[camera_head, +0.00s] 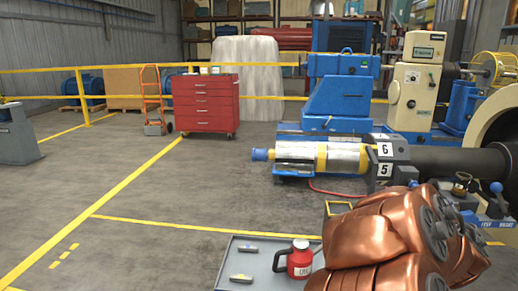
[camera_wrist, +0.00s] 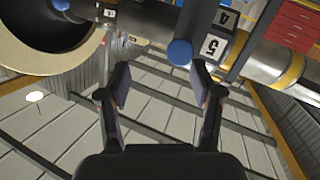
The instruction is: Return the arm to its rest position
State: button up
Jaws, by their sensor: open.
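My gripper (camera_wrist: 161,84) shows in the wrist view with its two dark fingers spread apart. Nothing is between the fingers. A blue round knob (camera_wrist: 180,52) shows just past the fingertips, near the right one; I cannot tell the exact gap. Behind it are the number plates 5 (camera_wrist: 213,45) and 4 (camera_wrist: 227,18), seen turned on their side. My gripper does not show in the head view, so how my arm is folded cannot be fully seen.
The rotor stand with plates 6 and 5 (camera_head: 385,160) carries a shaft (camera_head: 318,157) at right. A grey tray (camera_head: 262,265) holds a red can (camera_head: 299,262). A red tool chest (camera_head: 205,103) stands behind. The floor at left is clear.

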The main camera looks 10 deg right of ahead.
jog(key=s+a+f+n+g+y, duration=0.1)
jog(key=s+a+f+g+y, duration=0.3)
jog(key=s+a, duration=0.5)
jog(key=s+a+f+g+y, duration=0.2)
jog(key=s+a+f+g, duration=0.3)
jog(key=a, duration=0.8)
jog(key=s+a+f+n+g+y, duration=0.1)
jog(key=s+a+f+g+y, duration=0.35)
jog(key=a, duration=0.75)
jog(key=s+a+n+g, duration=0.2)
jog(key=s+a, duration=0.4)
jog(key=s, duration=0.4)
notch_tip(320, 180, up, 12)
jog(key=w+t+p, duration=0.1)
jog(key=p, duration=1.1)
jog(key=shift+c, duration=0.2)
